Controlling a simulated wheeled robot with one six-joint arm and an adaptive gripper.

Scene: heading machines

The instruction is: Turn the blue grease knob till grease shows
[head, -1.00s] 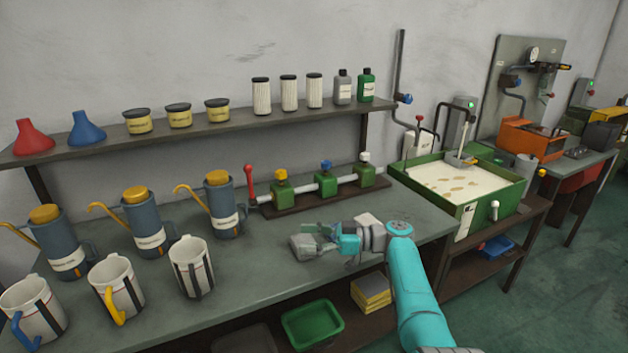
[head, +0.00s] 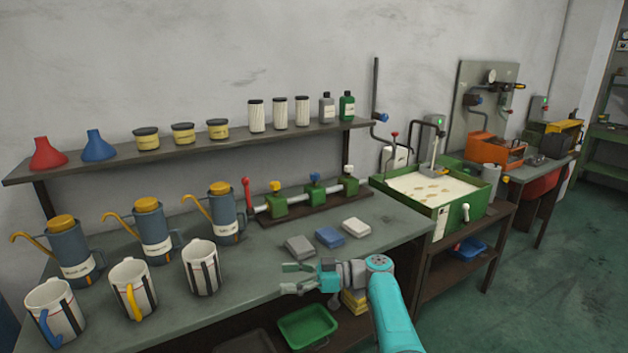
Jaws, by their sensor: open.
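A row of three green blocks on a pale bar (head: 342,192) stands at the back of the bench. They carry a yellow knob (head: 275,186), a blue knob (head: 314,177) and a white knob (head: 348,169), with a red lever (head: 247,194) at the left end. I cannot make out any grease at the blue knob. My gripper (head: 284,278) is open and empty, pointing left over the bench's front edge. It is well in front of the blue knob and apart from it.
Grey (head: 300,247), blue (head: 329,237) and white (head: 356,226) small blocks lie between my gripper and the knobs. Several oil cans and mugs (head: 203,268) stand at left. A shelf (head: 235,137) with bottles and tins hangs above. A green tank (head: 445,213) is at right.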

